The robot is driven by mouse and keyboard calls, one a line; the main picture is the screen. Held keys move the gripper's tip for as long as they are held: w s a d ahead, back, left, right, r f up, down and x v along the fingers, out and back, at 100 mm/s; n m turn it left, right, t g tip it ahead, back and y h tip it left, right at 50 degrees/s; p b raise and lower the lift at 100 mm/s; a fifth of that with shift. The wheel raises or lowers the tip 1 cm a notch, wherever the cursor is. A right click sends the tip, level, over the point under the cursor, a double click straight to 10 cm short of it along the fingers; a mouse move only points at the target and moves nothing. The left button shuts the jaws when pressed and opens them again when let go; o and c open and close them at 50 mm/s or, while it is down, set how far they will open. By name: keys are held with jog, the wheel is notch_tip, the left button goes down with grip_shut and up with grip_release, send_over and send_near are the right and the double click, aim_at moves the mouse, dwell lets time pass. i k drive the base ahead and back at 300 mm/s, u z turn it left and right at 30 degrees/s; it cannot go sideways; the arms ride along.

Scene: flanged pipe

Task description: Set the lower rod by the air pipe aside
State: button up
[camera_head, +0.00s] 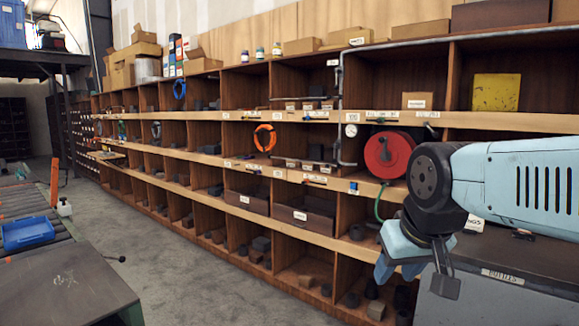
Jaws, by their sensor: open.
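A thin grey pipe (341,85) runs down the front of the wooden shelving, left of the red hose reel. It also runs along the top edge of the shelves to the right. My gripper (400,270) hangs at the lower right, in front of the bottom shelves. Its light blue jaws point down, open, and nothing shows between them. My arm covers part of the shelves behind it on the right.
Wooden shelving (255,211) fills the back, with dark parts in its compartments. A red hose reel (388,155) with a green hose sits behind my arm. A grey cabinet (480,297) stands at lower right. A roller bench with a blue tray (27,233) is left. Open floor lies between.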

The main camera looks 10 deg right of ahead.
aim_at(327, 165)
jog(key=u, duration=0.4)
jog(key=k, duration=0.1)
jog(key=z, duration=0.55)
jog(key=i, duration=2.4)
jog(key=z, duration=0.15)
